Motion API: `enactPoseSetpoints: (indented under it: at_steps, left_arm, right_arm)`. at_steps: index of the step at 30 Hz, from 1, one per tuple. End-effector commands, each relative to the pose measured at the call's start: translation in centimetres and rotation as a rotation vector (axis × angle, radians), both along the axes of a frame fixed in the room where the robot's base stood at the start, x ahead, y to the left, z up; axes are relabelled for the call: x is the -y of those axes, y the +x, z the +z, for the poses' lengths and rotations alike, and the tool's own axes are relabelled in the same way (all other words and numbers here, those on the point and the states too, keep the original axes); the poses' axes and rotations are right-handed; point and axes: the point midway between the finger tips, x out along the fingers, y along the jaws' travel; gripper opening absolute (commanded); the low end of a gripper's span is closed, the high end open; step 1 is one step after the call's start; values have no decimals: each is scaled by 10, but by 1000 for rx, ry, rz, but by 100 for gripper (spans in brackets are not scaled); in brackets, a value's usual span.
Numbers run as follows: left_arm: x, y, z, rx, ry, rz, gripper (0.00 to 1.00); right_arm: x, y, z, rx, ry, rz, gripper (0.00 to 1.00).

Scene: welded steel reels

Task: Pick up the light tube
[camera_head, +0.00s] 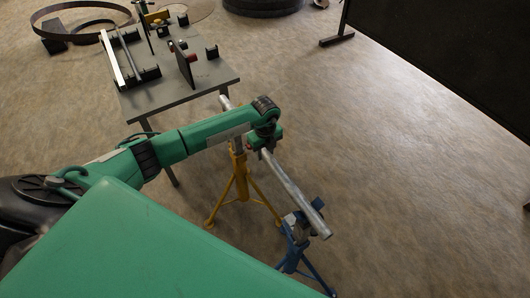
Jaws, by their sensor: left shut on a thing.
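The light tube (291,188) is a long grey metal bar in the middle of the view. It slants from beside the table down to the lower right, over a yellow stand (241,183) and a blue stand (298,232). My left gripper (265,146) is shut on the tube between its middle and its far end. My wrist hides that part of the tube and most of the fingers. I cannot tell whether the tube touches the stands or is a little above them. My right gripper is not in view.
A grey table (183,96) with clamps, plates and a rail stands at the upper left. A large ring (80,36) lies behind it, and a black tyre-like ring (262,6) is at the top. A dark panel (455,50) stands at the upper right. The floor on the right is clear.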

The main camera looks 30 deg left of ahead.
Motion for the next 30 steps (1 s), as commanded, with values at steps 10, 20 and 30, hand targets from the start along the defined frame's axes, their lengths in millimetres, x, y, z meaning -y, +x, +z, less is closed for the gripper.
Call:
enactPoseSetpoints:
  at_steps: [10,20,30]
  left_arm:
    - [0,2,39,9,-1,-1,0]
    - [0,2,127,9,-1,-1,0]
    - [0,1,189,5,-1,0,0]
  right_arm:
    - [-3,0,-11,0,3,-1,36]
    - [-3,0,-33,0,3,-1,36]
    - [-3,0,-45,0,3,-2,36]
